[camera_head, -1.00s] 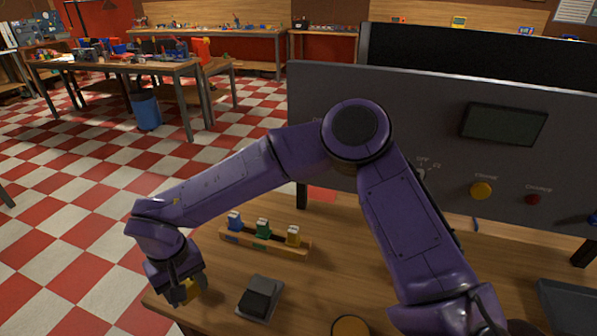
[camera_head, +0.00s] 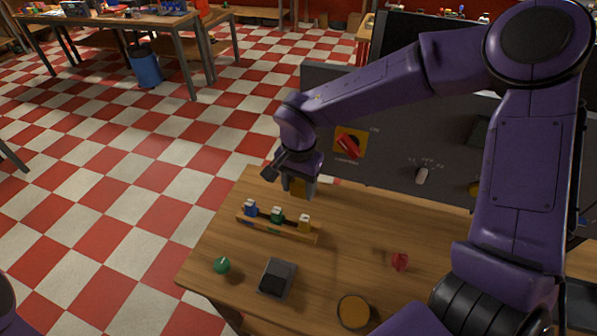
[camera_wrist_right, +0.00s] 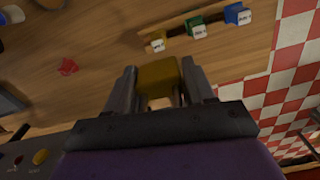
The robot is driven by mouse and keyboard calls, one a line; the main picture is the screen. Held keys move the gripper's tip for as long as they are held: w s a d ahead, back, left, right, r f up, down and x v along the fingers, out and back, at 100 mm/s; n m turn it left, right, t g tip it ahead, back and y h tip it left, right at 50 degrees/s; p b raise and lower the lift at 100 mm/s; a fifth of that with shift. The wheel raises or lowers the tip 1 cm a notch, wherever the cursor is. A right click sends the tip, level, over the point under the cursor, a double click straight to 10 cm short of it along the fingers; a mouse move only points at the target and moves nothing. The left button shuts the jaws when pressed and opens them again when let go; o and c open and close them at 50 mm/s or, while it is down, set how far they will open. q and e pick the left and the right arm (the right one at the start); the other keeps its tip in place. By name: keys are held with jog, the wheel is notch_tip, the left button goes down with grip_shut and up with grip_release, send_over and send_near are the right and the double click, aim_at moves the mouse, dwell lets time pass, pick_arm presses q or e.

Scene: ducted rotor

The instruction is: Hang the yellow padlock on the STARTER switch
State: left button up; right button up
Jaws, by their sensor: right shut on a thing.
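The yellow padlock (camera_head: 297,187) is between the fingers of my right gripper (camera_head: 299,184), which is shut on it above the table. In the right wrist view the padlock (camera_wrist_right: 158,77) shows as a yellow block between the two fingers (camera_wrist_right: 158,90). A red rotary switch (camera_head: 349,146) on a yellow plate is on the grey panel, to the right of and a little above the gripper in the head view. Its lettering is too small to read surely. The padlock is apart from the switch. My left gripper is out of view.
A wooden rack (camera_head: 278,229) with blue, green and yellow labelled pieces stands below the gripper. A green knob (camera_head: 222,265), a dark box (camera_head: 277,277), a round disc (camera_head: 353,311) and a red piece (camera_head: 399,261) lie on the table. The grey panel (camera_head: 395,145) stands behind.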

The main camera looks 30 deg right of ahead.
jog(key=shift+w+d+f, duration=0.15)
jog(key=shift+w+d, duration=0.1)
jog(key=shift+w, duration=0.05)
jog(key=w+d+f, duration=0.1)
jog(key=w+d, duration=0.5)
jog(key=d, duration=0.1)
jog(key=shift+w+d+f+b, duration=0.25)
jog(key=shift+d+f+b, duration=0.1)
jog(key=shift+b, duration=0.1)
dwell(0.5)
dwell(0.4)
jog(key=o, duration=1.2)
jog(key=shift+r, duration=0.1)
notch_tip(320, 180, up, 10)
jog(key=shift+a+f+b, duration=0.1)
jog(key=shift+f+b, duration=0.1)
jog(key=shift+b, duration=1.05)
jog(key=shift+r, duration=0.4)
